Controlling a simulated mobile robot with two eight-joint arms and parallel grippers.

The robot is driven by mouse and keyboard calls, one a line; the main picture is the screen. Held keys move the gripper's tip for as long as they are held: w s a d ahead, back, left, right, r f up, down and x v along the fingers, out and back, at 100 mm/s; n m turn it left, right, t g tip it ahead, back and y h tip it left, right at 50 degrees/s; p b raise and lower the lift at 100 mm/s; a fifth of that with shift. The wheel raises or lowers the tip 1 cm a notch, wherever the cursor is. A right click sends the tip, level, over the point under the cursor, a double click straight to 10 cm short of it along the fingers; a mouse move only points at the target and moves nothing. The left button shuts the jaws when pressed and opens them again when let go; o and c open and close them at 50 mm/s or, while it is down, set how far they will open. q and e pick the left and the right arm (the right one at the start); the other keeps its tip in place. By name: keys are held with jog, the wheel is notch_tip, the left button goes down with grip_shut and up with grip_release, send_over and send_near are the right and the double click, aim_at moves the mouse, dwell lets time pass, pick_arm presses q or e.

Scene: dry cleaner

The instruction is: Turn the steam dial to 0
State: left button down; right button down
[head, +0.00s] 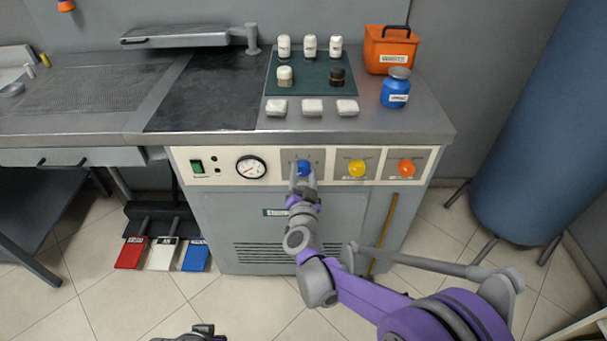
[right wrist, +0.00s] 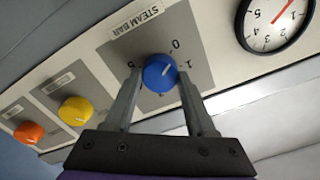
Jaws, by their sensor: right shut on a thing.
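The blue steam dial (head: 304,168) sits on the front panel of the grey steam unit. It also shows in the right wrist view (right wrist: 160,73) beside the label "STEAM BAR", with printed numbers around it. A short pale mark on the dial slants to the upper right in the wrist view, roughly toward the 0 and 1 side; its exact reading is hard to tell. My right gripper (head: 303,177) has a finger on each side of the dial and is shut on it. A small dark part of my left gripper (head: 200,331) shows at the bottom edge; its fingers are unclear.
A yellow knob (head: 357,168) and an orange knob (head: 406,167) sit to the right on the panel. A pressure gauge (head: 251,167) and green switch (head: 197,167) are to the left. Bottles and white blocks stand on the worktop. Red, white and blue pedals (head: 195,256) are below.

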dwell(0.4)
jog(key=shift+c, duration=1.2)
grip_release()
jog(key=s+p, duration=0.1)
jog(key=s, duration=0.9)
jog(key=shift+s, duration=0.4)
